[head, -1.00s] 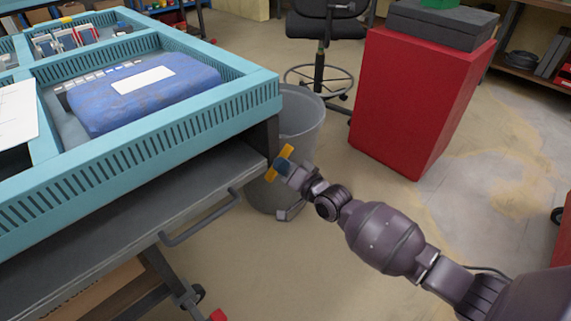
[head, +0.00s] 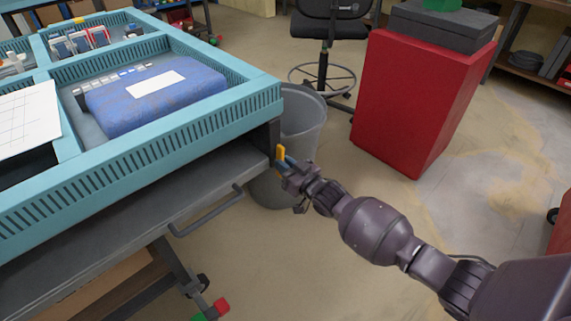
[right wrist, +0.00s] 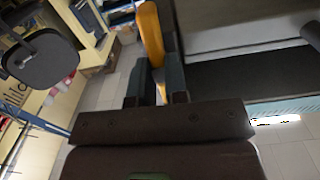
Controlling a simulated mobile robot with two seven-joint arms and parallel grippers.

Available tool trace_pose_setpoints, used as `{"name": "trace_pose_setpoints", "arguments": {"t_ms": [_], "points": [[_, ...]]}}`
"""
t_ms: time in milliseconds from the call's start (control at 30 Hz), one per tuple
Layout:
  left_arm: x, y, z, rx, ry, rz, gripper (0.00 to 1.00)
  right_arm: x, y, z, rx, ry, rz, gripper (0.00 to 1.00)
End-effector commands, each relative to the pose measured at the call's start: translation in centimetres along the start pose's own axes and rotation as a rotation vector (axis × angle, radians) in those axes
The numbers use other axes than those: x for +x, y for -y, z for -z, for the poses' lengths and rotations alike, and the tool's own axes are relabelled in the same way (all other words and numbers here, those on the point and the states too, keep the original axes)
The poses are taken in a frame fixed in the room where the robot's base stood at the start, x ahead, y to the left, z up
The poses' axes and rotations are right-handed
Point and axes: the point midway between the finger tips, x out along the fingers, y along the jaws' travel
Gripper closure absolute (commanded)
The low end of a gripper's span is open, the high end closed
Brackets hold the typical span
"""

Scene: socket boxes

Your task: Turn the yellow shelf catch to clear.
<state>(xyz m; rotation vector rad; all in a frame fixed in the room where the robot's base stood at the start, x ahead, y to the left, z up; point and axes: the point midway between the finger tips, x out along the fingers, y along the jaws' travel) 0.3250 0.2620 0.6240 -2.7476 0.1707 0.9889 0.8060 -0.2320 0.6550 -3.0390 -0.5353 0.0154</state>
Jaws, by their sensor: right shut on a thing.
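The yellow shelf catch (head: 280,152) is at the right front corner of the teal-topped workbench, by the end of the grey shelf. In the head view it stands nearly upright, partly hidden by my right gripper (head: 281,163). In the right wrist view the yellow catch (right wrist: 150,35) runs down between the two dark fingers of the right gripper (right wrist: 156,82). The right gripper is shut on the catch. My left gripper is not in view.
The grey shelf (head: 110,205) with its bar handle (head: 208,212) lies under the teal tray frame (head: 235,98). A grey bin (head: 302,125) stands close behind the gripper. A red cabinet (head: 415,100) stands at the right, with open floor in front.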

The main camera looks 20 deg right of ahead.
Motion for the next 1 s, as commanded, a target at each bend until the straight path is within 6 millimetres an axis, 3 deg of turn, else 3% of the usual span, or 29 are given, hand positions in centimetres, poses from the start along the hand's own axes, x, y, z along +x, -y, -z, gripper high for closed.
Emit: {"name": "trace_pose_setpoints", "arguments": {"t_ms": [700, 733, 867, 1000], "points": [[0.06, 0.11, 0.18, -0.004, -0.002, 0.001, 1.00, 0.01, -0.01, 0.00, -0.075, 0.000, 0.000, 1.00], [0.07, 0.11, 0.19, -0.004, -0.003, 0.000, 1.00, 0.01, -0.01, 0.00, -0.075, 0.000, 0.000, 0.83], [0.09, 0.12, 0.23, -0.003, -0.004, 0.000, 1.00, 0.01, -0.01, 0.00, -0.074, 0.000, 0.000, 0.63], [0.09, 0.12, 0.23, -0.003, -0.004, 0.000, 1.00, 0.01, -0.01, 0.00, -0.073, 0.000, 0.000, 0.61]]}}
